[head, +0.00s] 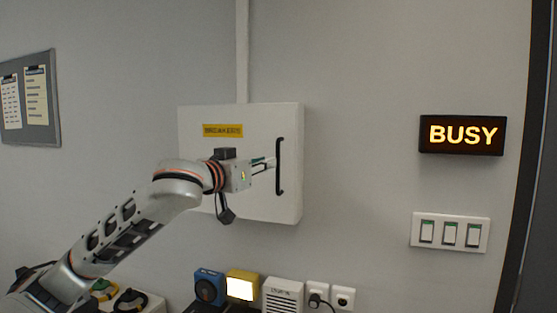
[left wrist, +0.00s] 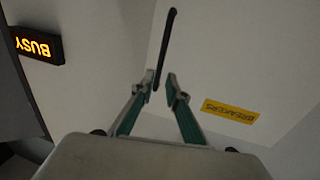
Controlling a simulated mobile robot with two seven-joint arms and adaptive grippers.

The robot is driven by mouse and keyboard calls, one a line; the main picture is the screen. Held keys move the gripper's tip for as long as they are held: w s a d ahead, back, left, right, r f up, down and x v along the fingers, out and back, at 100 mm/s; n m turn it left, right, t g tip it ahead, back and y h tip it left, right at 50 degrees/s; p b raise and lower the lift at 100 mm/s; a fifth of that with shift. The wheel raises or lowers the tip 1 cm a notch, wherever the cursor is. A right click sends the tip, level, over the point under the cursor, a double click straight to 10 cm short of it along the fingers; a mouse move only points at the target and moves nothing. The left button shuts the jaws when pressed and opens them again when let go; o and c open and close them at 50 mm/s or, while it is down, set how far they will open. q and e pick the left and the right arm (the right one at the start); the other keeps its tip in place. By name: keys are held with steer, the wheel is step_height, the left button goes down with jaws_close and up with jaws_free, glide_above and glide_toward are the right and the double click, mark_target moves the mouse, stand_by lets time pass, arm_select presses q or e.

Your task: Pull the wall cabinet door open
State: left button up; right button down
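The wall cabinet (head: 240,202) is a white box with a yellow "BREAKERS" label (head: 222,130). Its door looks shut. A black vertical bar handle (head: 280,165) is on the door's right side; it also shows in the left wrist view (left wrist: 167,40). My left gripper (head: 268,164) reaches in from the left, with its fingertips at the middle of the handle. In the left wrist view its green-grey fingers (left wrist: 161,78) are apart, with the handle's bar between or just beyond the tips, closer to the left finger. Contact cannot be told. My right gripper is not in view.
A lit "BUSY" sign (head: 462,135) and a switch panel (head: 450,232) are on the wall at right.

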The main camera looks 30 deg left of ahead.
mark_target(277, 161)
arm_select(q)
steer(key=w+p, duration=0.1)
steer(key=w, duration=0.6)
steer(key=shift+w+a, duration=0.1)
steer(key=shift+w, duration=0.05)
steer(key=shift+f, duration=0.1)
jaws_close()
